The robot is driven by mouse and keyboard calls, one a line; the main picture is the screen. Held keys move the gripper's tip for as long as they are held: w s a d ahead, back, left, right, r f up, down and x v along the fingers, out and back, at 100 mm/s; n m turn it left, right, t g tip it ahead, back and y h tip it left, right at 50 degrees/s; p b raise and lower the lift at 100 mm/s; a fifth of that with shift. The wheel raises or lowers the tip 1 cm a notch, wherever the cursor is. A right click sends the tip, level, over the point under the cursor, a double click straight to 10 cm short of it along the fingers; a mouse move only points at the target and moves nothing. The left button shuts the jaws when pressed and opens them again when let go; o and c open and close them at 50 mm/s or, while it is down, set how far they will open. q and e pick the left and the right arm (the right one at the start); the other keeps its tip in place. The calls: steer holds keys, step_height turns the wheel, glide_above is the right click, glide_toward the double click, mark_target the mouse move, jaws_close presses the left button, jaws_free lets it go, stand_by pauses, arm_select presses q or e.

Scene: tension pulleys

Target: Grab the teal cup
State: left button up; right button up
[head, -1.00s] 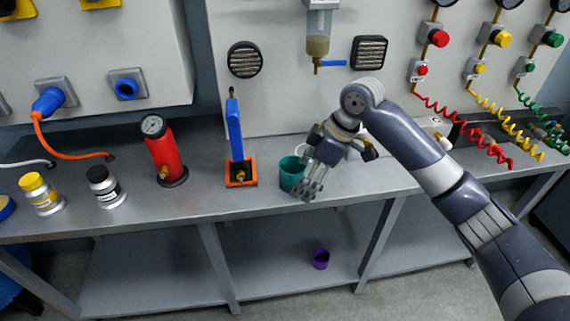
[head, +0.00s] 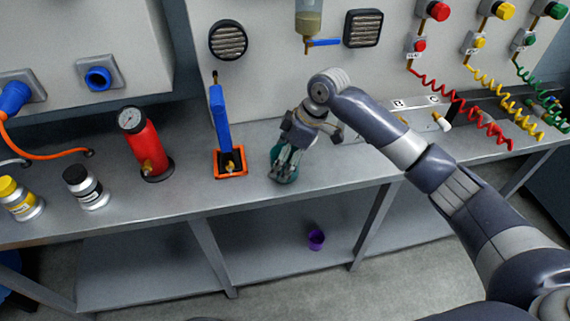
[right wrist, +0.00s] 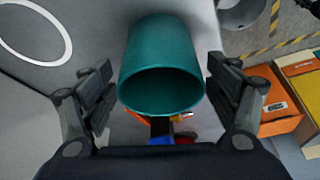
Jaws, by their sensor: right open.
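The teal cup (head: 286,177) stands on the metal bench, mostly hidden behind my right gripper (head: 285,168) in the head view. In the right wrist view the teal cup (right wrist: 160,75) is close, with its open rim towards the camera. My right gripper (right wrist: 160,105) is open, with one finger on either side of the cup. A small gap shows between each finger and the cup wall. My left gripper is not in view.
An orange-based stand with a blue lever (head: 222,125) is just left of the cup. A red cylinder with a gauge (head: 145,145) and two small bottles stand further left. A purple cup (head: 316,240) is on the lower shelf. Coiled hoses (head: 455,105) hang at the right.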

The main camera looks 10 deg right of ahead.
steer(key=x, duration=0.2)
steer(key=shift+a+f, duration=0.15)
steer(key=shift+f, duration=0.35)
steer(key=shift+c, duration=1.1)
steer(key=c, duration=0.9)
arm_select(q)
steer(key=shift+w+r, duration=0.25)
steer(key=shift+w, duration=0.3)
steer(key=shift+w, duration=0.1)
